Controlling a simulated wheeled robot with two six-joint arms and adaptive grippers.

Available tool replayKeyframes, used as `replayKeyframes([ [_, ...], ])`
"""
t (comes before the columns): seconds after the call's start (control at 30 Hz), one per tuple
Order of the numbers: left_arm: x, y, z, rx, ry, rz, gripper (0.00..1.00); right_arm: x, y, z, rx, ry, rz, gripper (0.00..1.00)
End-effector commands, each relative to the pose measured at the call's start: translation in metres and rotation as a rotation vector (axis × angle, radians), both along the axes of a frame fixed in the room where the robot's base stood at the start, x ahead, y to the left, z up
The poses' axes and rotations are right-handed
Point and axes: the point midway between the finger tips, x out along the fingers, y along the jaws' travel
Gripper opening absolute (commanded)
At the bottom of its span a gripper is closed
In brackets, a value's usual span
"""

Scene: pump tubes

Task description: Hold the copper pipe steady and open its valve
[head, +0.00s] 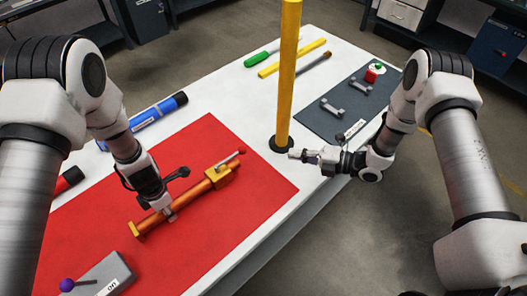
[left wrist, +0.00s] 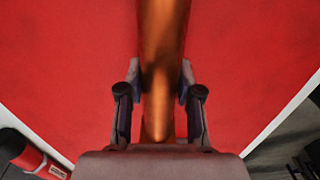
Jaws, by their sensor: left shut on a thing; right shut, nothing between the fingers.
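The copper pipe (head: 190,197) lies slantwise on a red mat (head: 80,215). A brass valve body (head: 219,180) sits near its far right end, with a thin pale reddish lever (head: 229,159) on top. The lever looks roughly in line with the pipe. My left gripper (head: 169,213) is shut on the pipe, near the flanged end. In the left wrist view, the pipe (left wrist: 162,40) runs between the two fingers (left wrist: 160,85). My right gripper (head: 294,154) is shut and empty, to the right of the valve and apart from it, by the base of a yellow pole.
The yellow pole (head: 288,75) stands upright on the white table between my arms. A grey box with a purple knob (head: 67,285) is at the lower left. A blue cylinder (head: 150,113) lies behind the mat. A dark mat (head: 318,119) holds small metal parts at the right.

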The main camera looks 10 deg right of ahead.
Motion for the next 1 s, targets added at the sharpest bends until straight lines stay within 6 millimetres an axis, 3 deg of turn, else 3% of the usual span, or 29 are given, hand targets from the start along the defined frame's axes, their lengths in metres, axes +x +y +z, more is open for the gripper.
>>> replayKeyframes([
  [0.33,-0.001,0.000,0.000,0.000,0.001,-0.002,0.00,-0.005,-0.009,0.002,0.000,-0.001,0.001,0.00],
  [0.37,-0.001,0.000,0.000,0.000,0.001,-0.002,0.45,-0.005,-0.009,0.002,0.000,-0.001,0.001,0.00],
  [0.4,-0.001,0.000,0.000,0.000,0.001,-0.002,0.59,-0.005,-0.009,0.002,0.000,-0.001,0.001,0.00],
  [0.43,-0.001,0.000,0.000,0.000,0.001,-0.002,0.64,-0.005,-0.009,0.002,0.000,-0.001,0.001,0.00],
  [0.77,0.000,0.000,0.003,0.001,-0.001,-0.001,0.64,-0.005,-0.009,0.002,0.000,-0.001,0.001,0.00],
  [0.87,0.001,0.000,0.014,0.000,-0.002,-0.001,0.64,-0.005,-0.009,0.002,0.000,-0.001,0.001,0.00],
  [1.0,0.002,0.000,0.046,0.000,-0.004,-0.003,0.64,-0.005,-0.009,0.002,0.000,-0.001,0.001,0.00],
])
